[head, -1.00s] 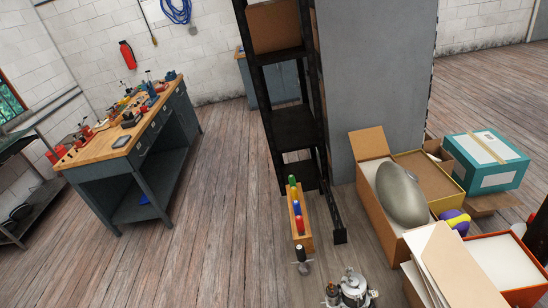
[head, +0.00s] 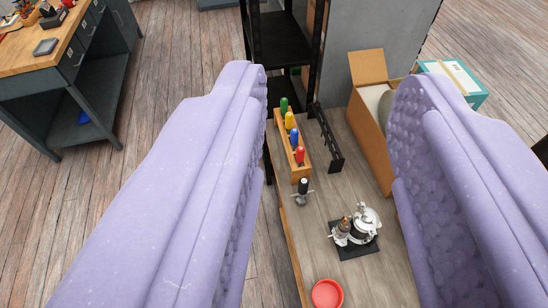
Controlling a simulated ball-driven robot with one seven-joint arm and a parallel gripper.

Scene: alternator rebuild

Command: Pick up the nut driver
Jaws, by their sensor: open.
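A wooden rack (head: 295,158) on the bench holds several upright tools in a row. Their handles are green (head: 284,105), yellow (head: 290,120), blue (head: 294,137) and red (head: 300,155). I cannot tell which of them is the nut driver. My gripper (head: 333,78) shows as two large, lilac, textured fingers, wide apart and empty. In the picture the rack appears between the fingers, closer to the left one, which hides part of the bench's left side.
A black-handled tool (head: 303,187) stands in front of the rack. A metal alternator assembly (head: 362,226) sits on a dark base. A red bowl (head: 327,294) is at the front. A black bracket (head: 330,145) and cardboard box (head: 369,120) stand to the right. A dark shelf (head: 285,35) rises behind.

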